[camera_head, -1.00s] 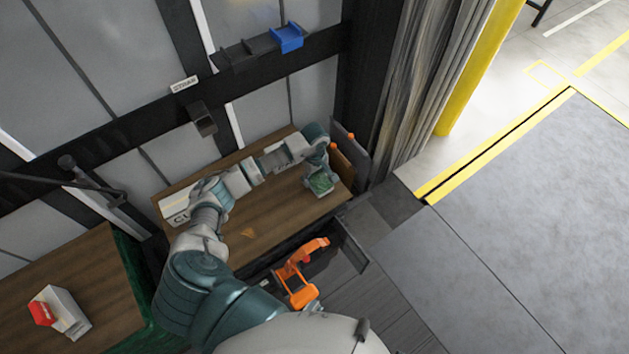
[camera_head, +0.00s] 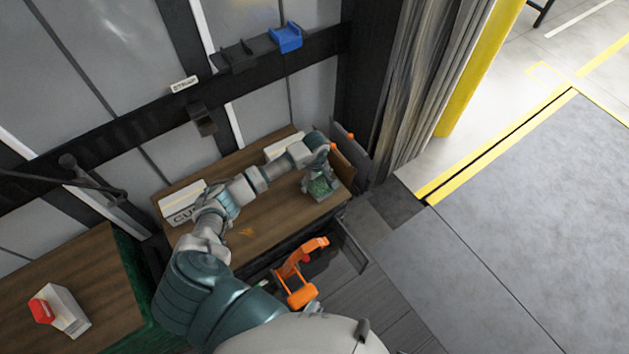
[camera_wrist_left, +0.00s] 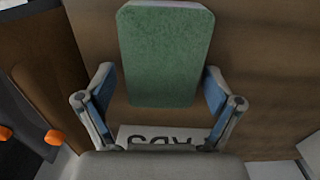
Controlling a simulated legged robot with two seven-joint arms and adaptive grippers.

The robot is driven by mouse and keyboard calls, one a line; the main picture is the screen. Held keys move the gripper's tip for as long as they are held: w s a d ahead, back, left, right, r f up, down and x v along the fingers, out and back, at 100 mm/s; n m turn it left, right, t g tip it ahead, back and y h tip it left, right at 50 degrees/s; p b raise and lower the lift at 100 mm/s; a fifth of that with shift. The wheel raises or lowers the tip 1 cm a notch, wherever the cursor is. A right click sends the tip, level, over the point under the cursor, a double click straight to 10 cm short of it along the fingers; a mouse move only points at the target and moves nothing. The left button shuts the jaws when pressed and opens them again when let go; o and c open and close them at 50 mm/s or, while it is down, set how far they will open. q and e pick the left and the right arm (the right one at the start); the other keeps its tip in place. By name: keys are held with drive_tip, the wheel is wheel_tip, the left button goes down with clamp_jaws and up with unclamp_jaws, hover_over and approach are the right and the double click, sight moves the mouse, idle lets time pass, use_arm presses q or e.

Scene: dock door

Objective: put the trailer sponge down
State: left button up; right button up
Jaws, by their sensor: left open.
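The green sponge (camera_head: 320,187) lies at the right end of the brown bench top (camera_head: 262,237), by its front edge, in the head view. In the left wrist view the sponge (camera_wrist_left: 166,55) is a rounded green block just beyond and partly between my fingertips. My left gripper (camera_wrist_left: 158,95) is open, with a finger to each side of the sponge and a visible gap on both sides. In the head view my left gripper (camera_head: 318,178) is over the sponge and hides part of it. My right gripper is not in view.
A white lettered box (camera_head: 180,204) stands at the bench's left end. Upright boards with orange knobs (camera_head: 350,137) stand at its right end. An orange tool (camera_head: 301,275) sits in front. A second table (camera_head: 100,285) holds a red-and-white box (camera_head: 62,310).

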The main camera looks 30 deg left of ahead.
sight(315, 181)
use_arm(q)
drive_tip(key=shift+r, duration=0.1)
wheel_tip(315, 181, up, 12)
drive_tip(key=shift+p, duration=0.3)
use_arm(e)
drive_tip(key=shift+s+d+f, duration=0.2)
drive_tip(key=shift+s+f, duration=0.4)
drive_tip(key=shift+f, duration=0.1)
use_arm(q)
drive_tip(key=shift+a, duration=0.25)
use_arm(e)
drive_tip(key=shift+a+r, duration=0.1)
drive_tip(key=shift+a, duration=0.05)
